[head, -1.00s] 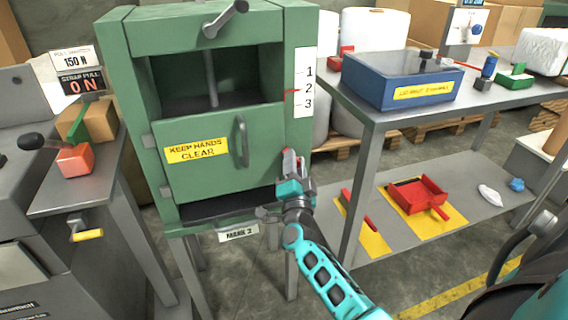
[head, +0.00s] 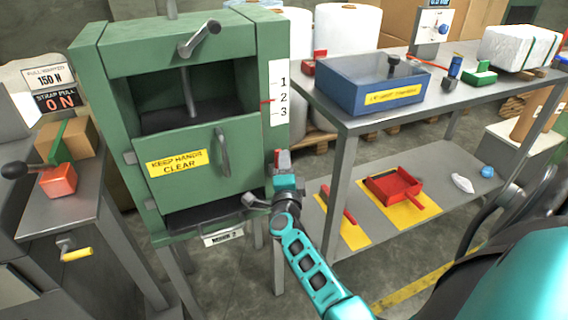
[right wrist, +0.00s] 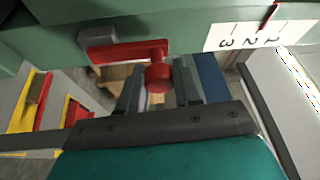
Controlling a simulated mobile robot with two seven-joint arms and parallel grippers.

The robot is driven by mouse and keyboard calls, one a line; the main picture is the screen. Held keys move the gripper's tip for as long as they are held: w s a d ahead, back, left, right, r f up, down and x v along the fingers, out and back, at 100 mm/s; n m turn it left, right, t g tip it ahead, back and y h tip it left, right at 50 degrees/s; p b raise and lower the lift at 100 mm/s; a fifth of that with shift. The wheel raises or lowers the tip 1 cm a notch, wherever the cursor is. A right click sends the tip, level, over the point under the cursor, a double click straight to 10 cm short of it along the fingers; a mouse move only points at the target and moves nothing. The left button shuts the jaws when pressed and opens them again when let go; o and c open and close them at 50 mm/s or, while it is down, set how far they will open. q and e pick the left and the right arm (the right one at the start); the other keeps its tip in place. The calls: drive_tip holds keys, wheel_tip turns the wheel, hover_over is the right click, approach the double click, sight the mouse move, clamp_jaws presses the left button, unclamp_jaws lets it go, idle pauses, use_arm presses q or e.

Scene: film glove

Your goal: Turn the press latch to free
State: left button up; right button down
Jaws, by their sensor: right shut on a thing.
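The green press (head: 100,62) stands left of centre in the head view. Its door (head: 205,185) covers the lower front and leaves an open gap above. The red press latch (head: 282,158) is on the right side of the press, partly hidden by my right gripper (head: 284,178). In the right wrist view the latch's red lever (right wrist: 128,53) runs sideways from a grey block and ends in a round red knob. The fingers of my right gripper (right wrist: 158,78) are on either side of the knob, shut on it. My left gripper is not in view.
A grey bench (head: 352,122) stands close on the right with a blue box (head: 340,92) on top. Its lower shelf (head: 400,222) holds a red tray (head: 392,184).

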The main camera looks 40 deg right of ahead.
idle(0.3)
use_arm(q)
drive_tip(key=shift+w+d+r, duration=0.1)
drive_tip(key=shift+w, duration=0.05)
use_arm(e)
drive_tip(key=c, duration=0.8)
unclamp_jaws()
